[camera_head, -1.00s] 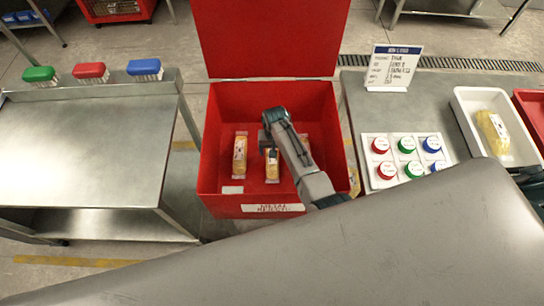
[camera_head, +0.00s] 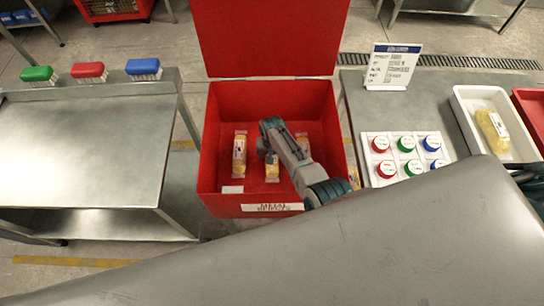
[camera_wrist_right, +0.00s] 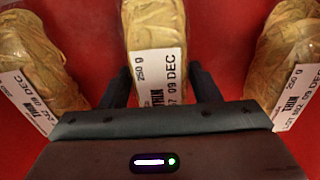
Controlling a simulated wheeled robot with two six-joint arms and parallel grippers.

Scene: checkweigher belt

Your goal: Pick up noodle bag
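Three clear bags of yellow noodles with white labels lie in the open red box. In the head view I see the left bag (camera_head: 240,157) and the middle bag (camera_head: 272,172); the right one is mostly behind my arm. In the right wrist view the middle noodle bag (camera_wrist_right: 155,45) lies between my right gripper's fingers (camera_wrist_right: 160,82), flanked by the left (camera_wrist_right: 35,65) and right (camera_wrist_right: 290,60) bags. The fingers stand apart, one on each side of the middle bag; I cannot tell whether they touch it. My left gripper is not in view.
The red box (camera_head: 208,150) has high walls and a raised lid (camera_head: 265,40) behind. A steel table (camera_head: 80,150) is left. On the right bench are lidded colored buttons (camera_head: 404,144), a sign (camera_head: 392,66) and a white tray (camera_head: 462,105) holding another bag (camera_head: 492,128).

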